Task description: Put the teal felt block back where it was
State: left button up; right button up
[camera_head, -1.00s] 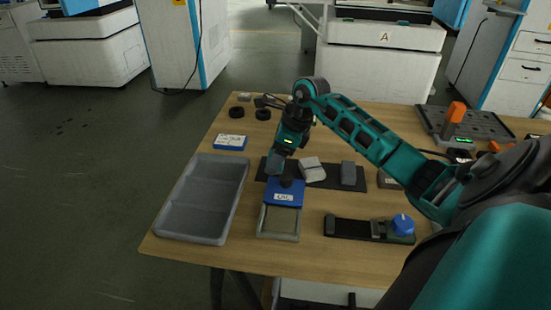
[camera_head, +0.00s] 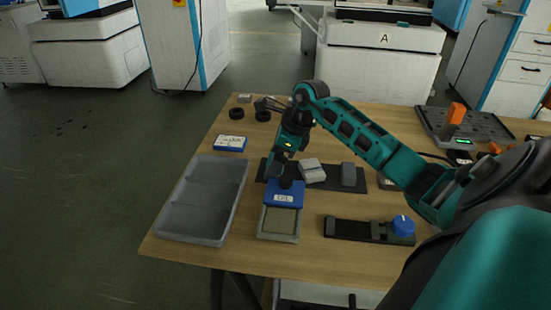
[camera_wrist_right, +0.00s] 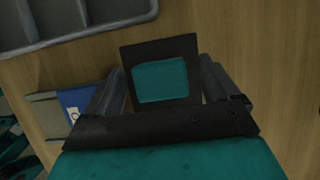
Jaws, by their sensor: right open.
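The teal felt block (camera_wrist_right: 160,80) shows in the right wrist view. It appears to lie on the left end of the black mat (camera_wrist_right: 128,58). My right gripper (camera_wrist_right: 165,85) is open, with one finger on either side of the block. I cannot tell whether the fingers touch it. In the head view my right gripper (camera_head: 279,163) hangs over the left end of the black mat (camera_head: 331,181) and hides the teal block. My left gripper is not in view.
A light grey block (camera_head: 312,170) and a dark grey block (camera_head: 348,175) stand on the mat to the right. A grey tray (camera_head: 163,230) lies left, a blue-topped pad box (camera_head: 284,199) in front. A black fixture with a blue knob (camera_head: 403,225) is front right.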

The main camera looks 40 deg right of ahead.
jog(key=p+v, duration=0.1)
jog(key=v, duration=1.1)
